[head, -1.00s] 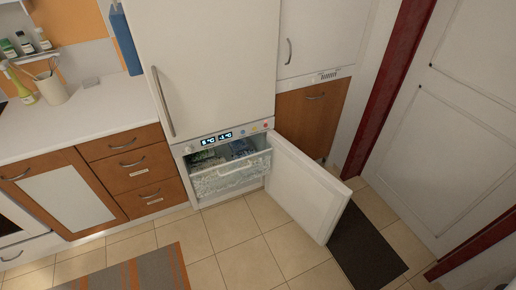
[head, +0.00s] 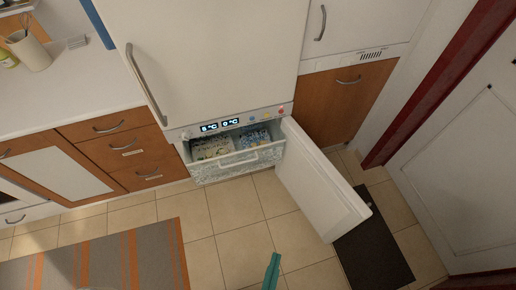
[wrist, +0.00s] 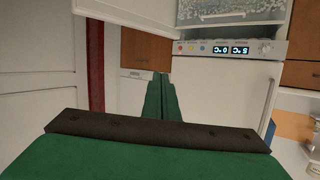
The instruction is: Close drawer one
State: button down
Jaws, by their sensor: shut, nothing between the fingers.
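A clear freezer drawer (head: 222,171) with a pale handle sits pulled part way out of the lower compartment of the white fridge (head: 205,60). Packages with white-green and blue patterns lie in it. The drawer (wrist: 225,12) also shows at the top of the upside-down wrist view. The open white freezer door (head: 322,190) stands to its right. My green gripper (head: 275,262) is at the bottom of the head view, shut and empty, apart from the drawer. In the wrist view, its fingers (wrist: 162,82) meet in the middle. Several wooden cabinet drawers (head: 125,150) at the left are shut; their labels are unreadable.
A dark mat (head: 372,245) lies on the floor beyond the freezer door, near a white room door (head: 470,160). A striped rug (head: 110,262) lies at the lower left. The tiles (head: 235,220) before the drawer are clear.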

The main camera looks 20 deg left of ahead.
jog(key=w+f+m+g, duration=0.1)
jog(key=w+f+m, duration=0.2)
jog(key=w+f, duration=0.5)
jog(key=m+g+y, duration=0.2)
jog(key=m+y, duration=0.5)
jog(key=y, duration=0.1)
send_near(249, 150)
jog(key=x, duration=0.6)
jog(key=shift+d+f, duration=0.2)
jog(key=shift+f, duration=0.1)
jog(key=shift+w+a, duration=0.1)
jog(key=shift+w, duration=0.05)
